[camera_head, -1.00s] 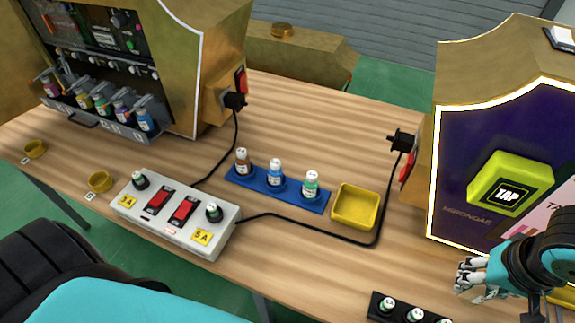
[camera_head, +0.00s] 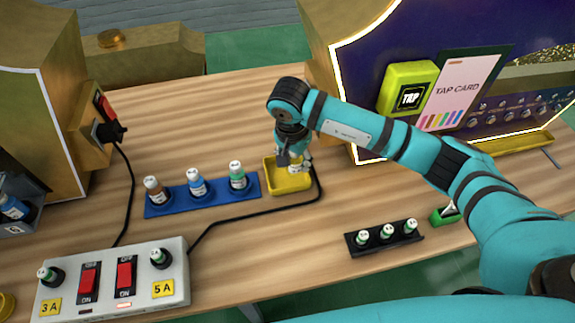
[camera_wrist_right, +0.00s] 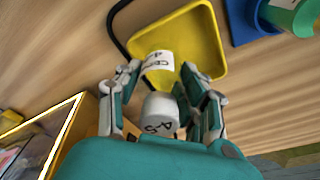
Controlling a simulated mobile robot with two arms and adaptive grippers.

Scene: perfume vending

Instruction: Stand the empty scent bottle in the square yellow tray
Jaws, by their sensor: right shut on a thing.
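The square yellow tray (camera_head: 285,187) lies on the wooden table at the right end of the blue rack. My right gripper (camera_head: 292,160) is over the tray, pointing down, and shut on the scent bottle (camera_head: 297,168). In the right wrist view the bottle (camera_wrist_right: 158,78) has a white label and a white cap marked 4-S, and its glass looks clear, with yellow showing through. It sits between the fingers of my right gripper (camera_wrist_right: 160,72), against the yellow tray (camera_wrist_right: 203,35). I cannot tell whether its base touches the tray floor. My left gripper is out of view.
The blue rack (camera_head: 160,208) with three filled bottles is left of the tray. A black cable (camera_head: 265,211) curves around the tray's front and right. A black rack (camera_head: 385,247) with three bottles, a small green tray (camera_head: 440,216) and a switch box (camera_head: 110,285) stand nearer.

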